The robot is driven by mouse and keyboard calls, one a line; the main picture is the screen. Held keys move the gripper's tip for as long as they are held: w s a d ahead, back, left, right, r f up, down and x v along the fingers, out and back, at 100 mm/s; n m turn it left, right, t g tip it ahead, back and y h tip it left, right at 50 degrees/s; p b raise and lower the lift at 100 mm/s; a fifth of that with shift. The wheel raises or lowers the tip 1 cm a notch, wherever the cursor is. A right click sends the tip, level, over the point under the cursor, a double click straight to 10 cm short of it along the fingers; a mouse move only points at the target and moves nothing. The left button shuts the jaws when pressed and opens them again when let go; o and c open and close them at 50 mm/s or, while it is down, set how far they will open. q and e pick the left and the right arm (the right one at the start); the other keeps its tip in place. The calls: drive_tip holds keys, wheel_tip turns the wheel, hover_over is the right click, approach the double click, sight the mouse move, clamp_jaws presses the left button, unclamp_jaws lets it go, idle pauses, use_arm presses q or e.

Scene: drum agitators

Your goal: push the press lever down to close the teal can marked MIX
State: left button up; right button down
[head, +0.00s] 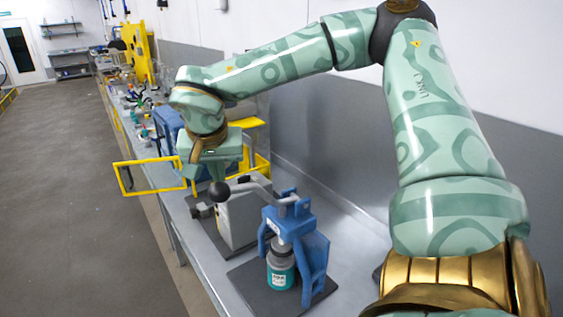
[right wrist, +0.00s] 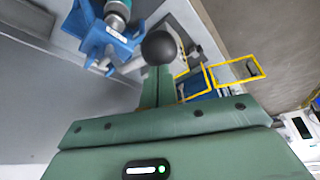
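The blue press (head: 290,229) stands on a dark base plate on the bench. The teal can (head: 281,276) with a grey lid sits upright under it; its label is small but reads like MIX. The press lever (head: 256,186) reaches left from the press top and ends in a black ball knob (head: 219,191). My right gripper (head: 213,176) points down just above the knob. In the right wrist view its fingers (right wrist: 157,84) are together with nothing between them, and the knob (right wrist: 160,47) lies at their tips; I cannot tell whether they touch. My left gripper is not in view.
A light grey box-shaped unit (head: 239,219) stands behind the press, under the lever. A yellow frame (head: 151,176) sticks out over the bench's left edge. More blue and yellow equipment lines the bench further back. A grey wall runs along the right.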

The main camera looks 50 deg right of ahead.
sight(211, 194)
drive_tip(key=shift+w+a+f+b, duration=0.1)
drive_tip(key=shift+a+f+b, duration=0.25)
drive_tip(key=shift+f+b, duration=0.3)
drive_tip(key=shift+f, duration=0.2)
drive_tip(key=shift+w+a+f+b, duration=0.1)
drive_tip(key=shift+a+f+b, duration=0.1)
drive_tip(key=shift+f+b, duration=0.25)
drive_tip(key=shift+w+a+f+b, duration=0.1)
drive_tip(key=shift+a+f+b, duration=0.05)
drive_tip(key=shift+f+b, duration=0.3)
drive_tip(key=shift+r, duration=0.1)
drive_tip(key=shift+a+f+b, duration=0.15)
drive_tip(key=shift+f+b, duration=0.35)
drive_tip(key=shift+f, duration=0.05)
drive_tip(key=shift+a+f+b, duration=0.15)
drive_tip(key=shift+f+b, duration=0.35)
drive_tip(key=shift+f, duration=0.1)
